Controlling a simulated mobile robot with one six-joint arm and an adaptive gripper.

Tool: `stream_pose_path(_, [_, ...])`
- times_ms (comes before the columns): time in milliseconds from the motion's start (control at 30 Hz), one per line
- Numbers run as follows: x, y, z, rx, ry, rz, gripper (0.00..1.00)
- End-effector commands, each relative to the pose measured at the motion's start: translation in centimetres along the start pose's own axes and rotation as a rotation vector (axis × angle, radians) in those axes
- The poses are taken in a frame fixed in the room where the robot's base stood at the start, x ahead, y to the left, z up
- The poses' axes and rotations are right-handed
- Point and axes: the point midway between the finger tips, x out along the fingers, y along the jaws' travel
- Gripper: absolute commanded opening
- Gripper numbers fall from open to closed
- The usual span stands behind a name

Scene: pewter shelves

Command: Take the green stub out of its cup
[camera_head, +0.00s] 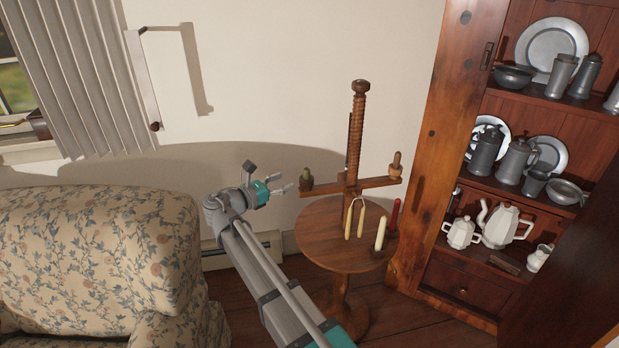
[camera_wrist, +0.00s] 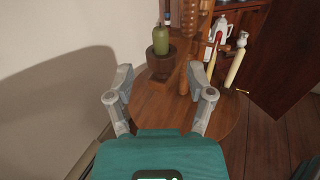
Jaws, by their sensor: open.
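The green stub (camera_head: 306,173) stands upright in its dark wooden cup (camera_head: 306,184), at the left end of the candle stand's crossbar (camera_head: 374,182). In the wrist view the stub (camera_wrist: 160,40) rises well above the rim of the cup (camera_wrist: 160,66), ahead of my fingers near the top middle. My gripper (camera_head: 269,177) is just left of the cup, open and empty. In the wrist view its two fingers (camera_wrist: 160,74) are spread to either side of the line to the cup, apart from it. The stub's lower end is hidden inside the cup.
A threaded wooden post (camera_head: 354,135) rises from the round table (camera_head: 318,235). A floral sofa (camera_head: 95,260) is at left, a pewter cupboard (camera_head: 440,150) at right.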

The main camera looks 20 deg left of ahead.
Motion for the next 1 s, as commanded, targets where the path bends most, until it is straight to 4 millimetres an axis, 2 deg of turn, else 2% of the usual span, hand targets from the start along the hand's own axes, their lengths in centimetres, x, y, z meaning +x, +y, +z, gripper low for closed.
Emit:
stream_pose_path(33, [0.8,-0.1,0.0,0.0,0.0,-0.003,0.69])
stream_pose_path(200, [2.7,0.0,0.0,0.0,0.0,-0.002,0.69])
stream_pose_path(767, [3.5,0.0,0.0,0.0,0.0,-0.001,0.69])
stream_pose_path(1000, [5.8,0.0,0.1,0.0,0.0,-0.003,0.69])
